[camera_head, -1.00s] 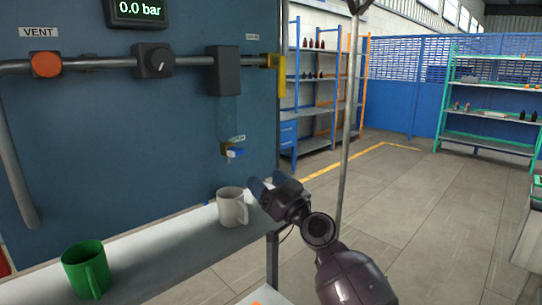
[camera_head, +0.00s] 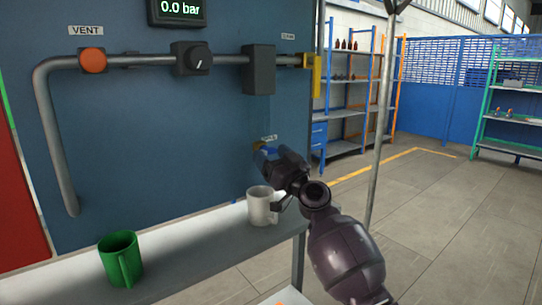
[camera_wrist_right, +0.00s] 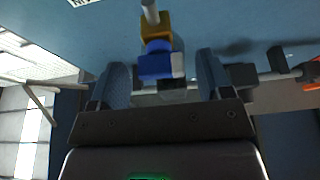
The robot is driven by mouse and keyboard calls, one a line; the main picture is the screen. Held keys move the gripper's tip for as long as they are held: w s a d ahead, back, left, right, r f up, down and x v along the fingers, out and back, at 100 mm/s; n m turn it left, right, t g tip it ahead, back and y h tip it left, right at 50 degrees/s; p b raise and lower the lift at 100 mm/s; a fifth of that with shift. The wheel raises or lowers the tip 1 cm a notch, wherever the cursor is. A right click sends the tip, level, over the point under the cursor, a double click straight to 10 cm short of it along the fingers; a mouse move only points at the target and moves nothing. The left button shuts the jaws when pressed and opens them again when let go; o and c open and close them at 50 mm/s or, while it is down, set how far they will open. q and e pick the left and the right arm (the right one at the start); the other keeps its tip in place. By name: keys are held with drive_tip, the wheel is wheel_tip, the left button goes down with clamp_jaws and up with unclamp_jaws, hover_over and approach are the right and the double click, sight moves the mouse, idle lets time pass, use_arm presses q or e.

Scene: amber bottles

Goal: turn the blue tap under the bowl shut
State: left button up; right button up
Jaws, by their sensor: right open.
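The blue tap (camera_head: 267,149) sits under the clear bowl (camera_head: 257,112) below the dark block on the pipe. In the head view it is largely hidden by my right gripper (camera_head: 268,158). In the right wrist view, the blue tap (camera_wrist_right: 156,64) is on a brass fitting (camera_wrist_right: 155,26) and lies between the two open fingertips of my right gripper (camera_wrist_right: 163,68). A gap shows on both sides, wider on the right; I see no contact. My left gripper is in neither view.
A white mug (camera_head: 260,208) stands on the bench (camera_head: 190,250) below the tap, close under my right gripper. A green mug (camera_head: 122,262) stands further left. Above are the pipe (camera_head: 222,60), the dark block (camera_head: 258,70) and the yellow bracket (camera_head: 314,75). A grey pole (camera_head: 378,150) rises at right.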

drive_tip(key=shift+w+a+r, duration=0.1)
drive_tip(key=shift+w+a, duration=0.1)
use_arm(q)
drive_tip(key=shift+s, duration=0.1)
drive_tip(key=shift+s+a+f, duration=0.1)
